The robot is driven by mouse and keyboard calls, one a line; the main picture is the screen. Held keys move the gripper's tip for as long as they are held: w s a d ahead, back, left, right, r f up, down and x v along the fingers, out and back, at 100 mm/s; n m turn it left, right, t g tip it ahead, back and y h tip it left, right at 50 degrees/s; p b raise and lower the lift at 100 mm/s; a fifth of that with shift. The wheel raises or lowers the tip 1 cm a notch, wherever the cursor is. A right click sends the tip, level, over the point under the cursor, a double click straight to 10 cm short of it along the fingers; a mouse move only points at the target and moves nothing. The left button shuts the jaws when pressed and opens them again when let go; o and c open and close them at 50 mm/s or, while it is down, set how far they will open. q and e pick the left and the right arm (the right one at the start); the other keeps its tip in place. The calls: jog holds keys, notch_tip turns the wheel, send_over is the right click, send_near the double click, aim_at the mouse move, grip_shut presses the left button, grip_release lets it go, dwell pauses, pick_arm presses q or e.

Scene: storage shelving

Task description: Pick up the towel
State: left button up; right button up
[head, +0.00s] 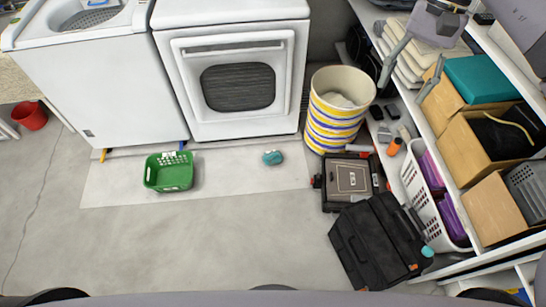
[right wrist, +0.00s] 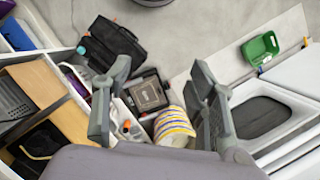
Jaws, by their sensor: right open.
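My right gripper (head: 403,88) is open and empty at the upper right of the head view, in front of the shelving. Its two grey fingers also show spread apart in the right wrist view (right wrist: 160,85). A stack of folded beige cloths (head: 425,50), which look like towels, lies on the shelf behind the fingers in the head view. Whether the fingers touch it I cannot tell. I cannot tell which cloth is the task's towel. My left gripper is out of view.
Wooden boxes (head: 478,140) and a white crate (head: 418,190) fill the shelving at right. A black bag (head: 375,240) and a toolbox (head: 348,182) stand on the floor. A green basket (head: 168,172) sits before the washer and dryer (head: 238,80).

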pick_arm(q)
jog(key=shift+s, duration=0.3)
pick_arm(e)
jog(key=shift+a, duration=0.1)
jog(key=shift+c, duration=0.3)
